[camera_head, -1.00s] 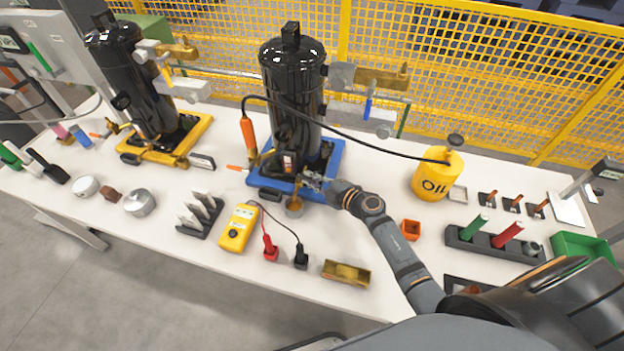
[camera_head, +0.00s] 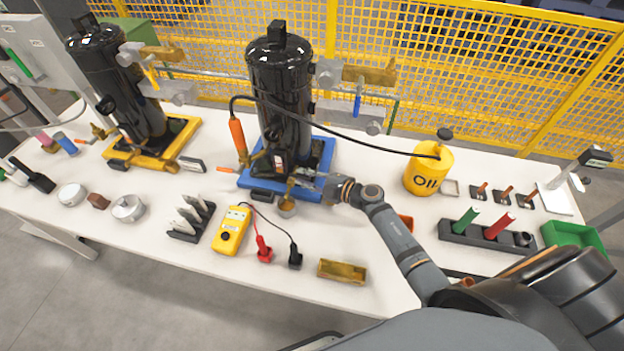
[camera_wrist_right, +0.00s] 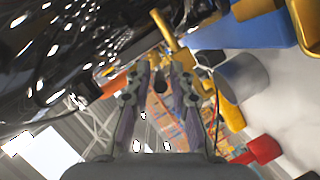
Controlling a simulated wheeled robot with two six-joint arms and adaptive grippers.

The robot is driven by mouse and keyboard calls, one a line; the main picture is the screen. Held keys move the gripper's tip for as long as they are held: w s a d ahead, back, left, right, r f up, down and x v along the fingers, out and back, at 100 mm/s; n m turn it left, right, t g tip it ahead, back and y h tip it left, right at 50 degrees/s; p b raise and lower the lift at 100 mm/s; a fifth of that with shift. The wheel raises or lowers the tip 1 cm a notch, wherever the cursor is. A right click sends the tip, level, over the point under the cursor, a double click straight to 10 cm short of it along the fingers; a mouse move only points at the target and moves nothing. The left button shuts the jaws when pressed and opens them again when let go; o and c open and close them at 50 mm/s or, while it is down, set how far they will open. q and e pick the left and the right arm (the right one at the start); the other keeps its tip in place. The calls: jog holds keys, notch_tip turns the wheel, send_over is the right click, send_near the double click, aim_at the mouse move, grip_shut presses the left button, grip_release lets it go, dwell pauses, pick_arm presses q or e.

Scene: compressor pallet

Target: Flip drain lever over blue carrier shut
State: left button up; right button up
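The blue carrier (camera_head: 325,160) holds a black compressor (camera_head: 280,80) upright; its blue edge also shows in the right wrist view (camera_wrist_right: 240,32). A brass drain fitting (camera_head: 291,184) stands at its front edge above a small grey cup (camera_head: 287,207). Brass parts (camera_wrist_right: 166,32) and the cup (camera_wrist_right: 243,76) lie beyond the fingers in the wrist view. I cannot clearly make out the drain lever or its position. My right gripper (camera_head: 309,182) is just right of the fitting; its fingers (camera_wrist_right: 160,88) are apart, and contact cannot be told. My left gripper is out of view.
A yellow multimeter (camera_head: 232,230) with red and black probes lies in front. A brass-coloured tray (camera_head: 342,271) is at the front edge. A yellow oil can (camera_head: 428,170) stands right. A black hose crosses above my right arm. A yellow carrier (camera_head: 187,132) stands left.

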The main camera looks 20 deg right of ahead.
jog(key=v, duration=1.1)
jog(key=shift+s+d, duration=0.2)
jog(key=shift+s, duration=0.1)
